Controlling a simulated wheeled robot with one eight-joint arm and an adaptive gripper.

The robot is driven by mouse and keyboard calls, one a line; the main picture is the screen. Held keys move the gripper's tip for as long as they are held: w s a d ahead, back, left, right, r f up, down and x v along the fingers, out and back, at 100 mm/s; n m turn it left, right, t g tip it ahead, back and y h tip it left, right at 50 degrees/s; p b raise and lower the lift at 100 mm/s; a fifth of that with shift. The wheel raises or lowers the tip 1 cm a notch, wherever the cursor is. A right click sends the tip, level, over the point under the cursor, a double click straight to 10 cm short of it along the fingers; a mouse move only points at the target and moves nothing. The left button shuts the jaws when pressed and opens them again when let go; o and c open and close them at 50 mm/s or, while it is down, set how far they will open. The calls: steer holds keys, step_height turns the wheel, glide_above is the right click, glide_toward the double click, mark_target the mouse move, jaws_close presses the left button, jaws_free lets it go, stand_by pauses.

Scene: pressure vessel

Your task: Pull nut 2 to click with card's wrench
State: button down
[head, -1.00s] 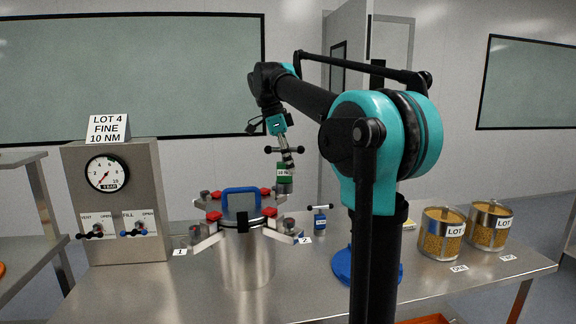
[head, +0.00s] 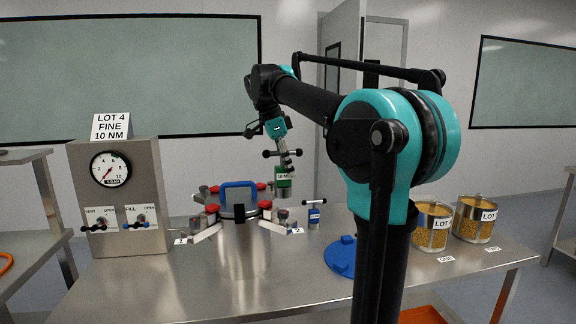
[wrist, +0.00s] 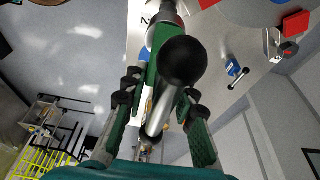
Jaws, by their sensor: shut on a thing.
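The card (head: 111,126) reads LOT 4 FINE 10 NM and stands on the gauge panel. My gripper (head: 284,155) is shut on the green T-handle wrench (head: 283,181), whose label appears to read 10 N. The wrench hangs slightly tilted, socket down, over the right arm of the vessel. Nut 2 (head: 281,216) is on that arm near tag 2 (head: 296,231). The socket appears just above the nut; I cannot tell whether they touch.
The steel vessel (head: 242,252) has a blue lid handle (head: 238,186) and red-topped parts around its rim. A blue wrench (head: 314,214) stands to the right, and a blue disc (head: 340,258) lies farther right. Two grain canisters (head: 432,228) are at the right of the table.

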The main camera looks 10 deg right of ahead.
mark_target(286, 186)
steer(key=shift+f, duration=3.65)
steer(key=m, duration=0.1)
steer(key=m+g, duration=0.1)
steer(key=m, duration=0.1)
steer(key=shift+s+m, duration=0.2)
steer(key=shift+m, duration=0.1)
steer(key=m, duration=0.1)
steer(key=m+g, duration=0.1)
steer(key=m, duration=0.1)
steer(key=shift+s+a+y, duration=0.1)
steer(key=shift+s+y, duration=0.1)
steer(key=shift+y, duration=0.1)
steer(key=shift+r, duration=3.5)
